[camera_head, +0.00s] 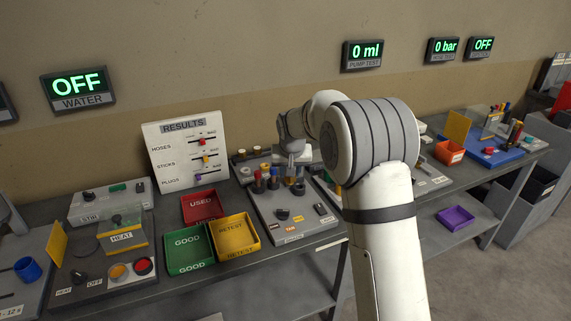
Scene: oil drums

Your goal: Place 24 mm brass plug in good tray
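The green tray marked GOOD (188,254) lies at the front of the bench, left of centre, and looks empty. My gripper (292,174) points down over the grey panel (274,226) right of the trays, close above a group of small dark, red and brass-coloured pieces (274,182). The fingertips are small and partly mixed with these pieces, so I cannot tell whether they are open or hold anything. I cannot single out the 24 mm brass plug at this size. My arm hides the bench to the right of the panel.
A red USED tray (202,206) and a yellow RETEST tray (236,238) adjoin the green one. The white RESULTS board (184,150) stands behind. A HEAT unit (122,240) is at left. An orange box (449,152) and a purple tray (456,218) are at right.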

